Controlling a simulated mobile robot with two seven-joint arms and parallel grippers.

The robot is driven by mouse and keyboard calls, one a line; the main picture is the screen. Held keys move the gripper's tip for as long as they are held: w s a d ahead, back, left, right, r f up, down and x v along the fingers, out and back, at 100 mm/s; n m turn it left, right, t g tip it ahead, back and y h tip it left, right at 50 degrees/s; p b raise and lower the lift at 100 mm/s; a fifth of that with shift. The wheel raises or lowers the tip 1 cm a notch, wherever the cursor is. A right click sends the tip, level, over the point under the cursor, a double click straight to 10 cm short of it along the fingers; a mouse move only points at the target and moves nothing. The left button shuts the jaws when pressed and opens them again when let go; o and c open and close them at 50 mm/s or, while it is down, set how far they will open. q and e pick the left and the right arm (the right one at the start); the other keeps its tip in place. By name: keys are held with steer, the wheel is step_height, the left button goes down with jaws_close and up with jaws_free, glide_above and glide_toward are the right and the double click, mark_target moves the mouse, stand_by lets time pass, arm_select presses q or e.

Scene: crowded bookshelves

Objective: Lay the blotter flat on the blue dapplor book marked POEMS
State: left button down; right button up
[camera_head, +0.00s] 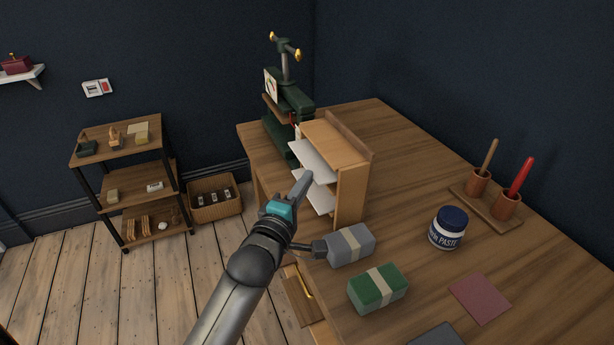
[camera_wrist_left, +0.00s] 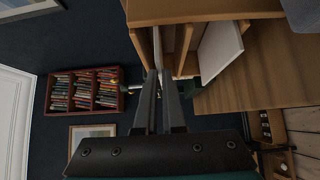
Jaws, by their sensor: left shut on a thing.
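My left gripper (camera_head: 303,181) is at the open front of a wooden rack (camera_head: 350,185), with its fingers shut on the edge of a thin pale sheet (camera_wrist_left: 157,48), likely the blotter. A second white sheet (camera_wrist_left: 219,50) stays in the rack beside it. In the head view, an upper white sheet (camera_head: 312,159) and a lower one (camera_head: 321,199) stick out of the slots. No POEMS marking is readable. A grey-blue block with a pale band (camera_head: 350,245) and a green banded block (camera_head: 378,288) lie on the desk. My right gripper is not in view.
A paste jar (camera_head: 447,228), a holder with red and brown handled tools (camera_head: 486,207), a mauve flat piece (camera_head: 480,298) and a dark grey flat piece (camera_head: 438,336) are on the desk. A green press (camera_head: 288,105) stands behind the rack. The desk's middle has free room.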

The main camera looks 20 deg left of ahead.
arm_select(q)
steer(key=s+r+p, duration=0.4)
steer(key=s+p, duration=0.4)
steer(key=s, duration=0.4)
steer(key=shift+s+d+r, duration=0.3)
steer(key=shift+d+r, duration=0.05)
steer(key=shift+r, duration=0.05)
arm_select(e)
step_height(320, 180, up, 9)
arm_select(q)
steer(key=shift+d+f, duration=0.1)
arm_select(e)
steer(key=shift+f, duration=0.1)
arm_select(q)
steer(key=s+d+h+b, duration=0.1)
steer(key=s+d+b, duration=0.1)
steer(key=d+b, duration=0.4)
steer(key=shift+s+d+r+m+b, duration=0.2)
steer(key=shift+s+d+m+b, duration=0.1)
steer(key=shift+b, duration=0.55)
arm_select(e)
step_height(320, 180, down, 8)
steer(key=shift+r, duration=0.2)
arm_select(q)
steer(key=shift+d, duration=0.1)
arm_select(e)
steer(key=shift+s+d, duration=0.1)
